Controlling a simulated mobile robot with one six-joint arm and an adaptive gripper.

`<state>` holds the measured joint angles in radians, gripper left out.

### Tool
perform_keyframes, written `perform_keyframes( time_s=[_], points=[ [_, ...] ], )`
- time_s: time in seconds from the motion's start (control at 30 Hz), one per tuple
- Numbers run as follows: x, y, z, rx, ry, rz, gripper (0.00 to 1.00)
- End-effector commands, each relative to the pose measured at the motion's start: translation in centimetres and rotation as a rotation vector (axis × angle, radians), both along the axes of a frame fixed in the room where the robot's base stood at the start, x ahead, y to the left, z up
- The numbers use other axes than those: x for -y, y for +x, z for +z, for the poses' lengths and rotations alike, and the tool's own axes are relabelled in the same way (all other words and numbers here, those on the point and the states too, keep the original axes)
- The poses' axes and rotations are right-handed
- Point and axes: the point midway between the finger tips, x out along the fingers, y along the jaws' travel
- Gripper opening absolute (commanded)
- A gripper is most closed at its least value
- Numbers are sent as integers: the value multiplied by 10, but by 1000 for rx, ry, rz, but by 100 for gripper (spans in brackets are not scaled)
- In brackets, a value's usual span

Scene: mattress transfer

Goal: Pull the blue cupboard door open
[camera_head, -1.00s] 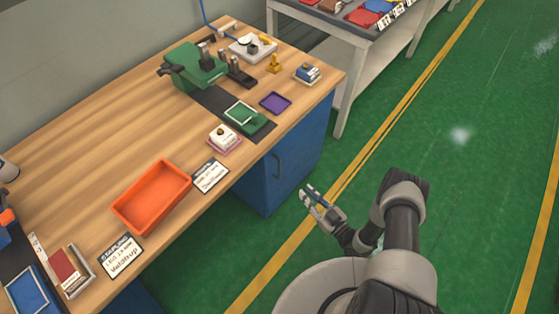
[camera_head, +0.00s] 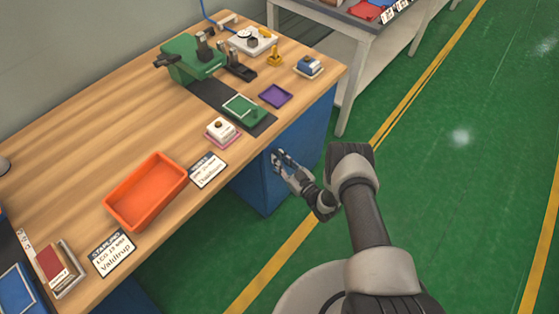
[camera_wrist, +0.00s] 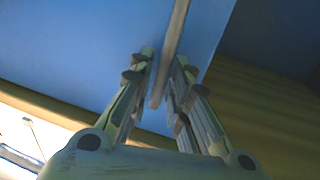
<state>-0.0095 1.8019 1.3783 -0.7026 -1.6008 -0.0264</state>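The blue cupboard door (camera_head: 258,188) is under the workbench and looks closed. My gripper (camera_head: 281,157) is at the door's front, where its fingers cover most of the handle in the head view. In the wrist view the blue door (camera_wrist: 85,45) fills the upper left. The handle (camera_wrist: 174,45), a pale upright bar, runs between the two fingers of my gripper (camera_wrist: 164,62). The fingers stand on either side of the bar, with a narrow gap visible on each side. I see no firm grip on it.
The wooden bench top (camera_head: 105,120) overhangs the cupboard. The green floor (camera_head: 450,200) to the right of the cupboard is clear.

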Motion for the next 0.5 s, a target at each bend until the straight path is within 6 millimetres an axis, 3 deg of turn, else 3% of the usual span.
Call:
perform_keyframes(
  time_s=[0.33, 0.5],
  points=[
    [-3, 3, 0, -1, -1, 0, 17],
    [-3, 3, 0, -1, -1, 0, 6]
  ],
)
